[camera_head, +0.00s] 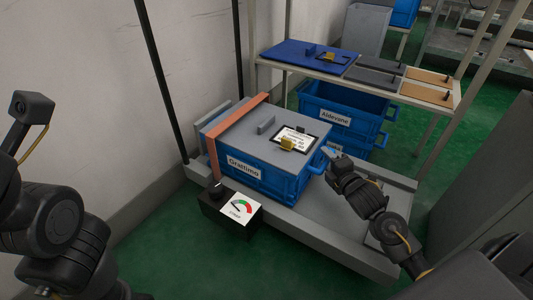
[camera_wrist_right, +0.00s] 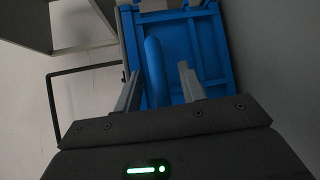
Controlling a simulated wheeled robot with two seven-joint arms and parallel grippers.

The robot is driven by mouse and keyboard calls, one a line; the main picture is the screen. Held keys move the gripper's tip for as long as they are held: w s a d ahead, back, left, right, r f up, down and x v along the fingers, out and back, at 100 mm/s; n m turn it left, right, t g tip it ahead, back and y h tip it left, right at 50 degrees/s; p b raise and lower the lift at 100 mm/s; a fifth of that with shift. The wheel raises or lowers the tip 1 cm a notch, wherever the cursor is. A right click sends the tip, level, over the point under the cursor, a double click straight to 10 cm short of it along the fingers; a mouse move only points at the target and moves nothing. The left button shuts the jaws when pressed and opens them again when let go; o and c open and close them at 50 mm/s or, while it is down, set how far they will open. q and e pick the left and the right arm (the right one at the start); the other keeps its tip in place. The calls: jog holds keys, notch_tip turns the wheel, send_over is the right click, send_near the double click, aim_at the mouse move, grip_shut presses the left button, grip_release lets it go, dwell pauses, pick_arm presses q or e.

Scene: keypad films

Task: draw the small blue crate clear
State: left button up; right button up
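A blue crate labelled Graktimo (camera_head: 290,184) sits on a low grey platform (camera_head: 335,237). It has a grey lid (camera_head: 250,135) with a grey grip, a white card and a small brass-coloured piece on top. An orange bar (camera_head: 212,160) runs across its left end. My right gripper (camera_head: 333,158) is at the crate's right end, beside its blue handle (camera_head: 316,163). In the right wrist view a blue handle (camera_wrist_right: 155,72) stands between the two open fingers (camera_wrist_right: 160,85), with gaps visible on both sides. My left arm shows at the left, but its gripper is out of view.
A second blue crate labelled Aldevane (camera_head: 345,122) stands behind, under a shelf (camera_head: 425,101) bearing blue, grey and tan panels. A wall and black posts stand at left. Green floor (camera_head: 170,258) is open in front.

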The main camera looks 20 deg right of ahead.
jog(key=c, duration=0.7)
jog(key=shift+r, duration=0.25)
grip_shut()
jog(key=shift+s+d+f+p, duration=0.1)
jog(key=shift+s+d+p, duration=0.55)
jog(key=shift+s, duration=0.4)
jog(key=shift+s+d+f+p, duration=0.1)
jog(key=shift+s+d+p, duration=0.3)
jog(key=shift+s+d, duration=0.5)
jog(key=shift+s+a, duration=0.1)
jog(key=shift+s, duration=0.1)
jog(key=shift+s+d+p, duration=0.5)
jog(key=shift+s+d, duration=0.2)
jog(key=shift+s, duration=0.3)
jog(key=shift+s+d+p, duration=0.5)
jog(key=shift+s+d, duration=0.2)
jog(key=shift+s, duration=0.25)
jog(key=shift+s+d, duration=0.1)
jog(key=shift+s+d+p, duration=0.5)
jog(key=shift+s+d, duration=0.2)
jog(key=shift+s, duration=0.3)
jog(key=shift+s+d+p, duration=0.5)
jog(key=shift+s+d, duration=0.15)
jog(key=shift+s, duration=0.35)
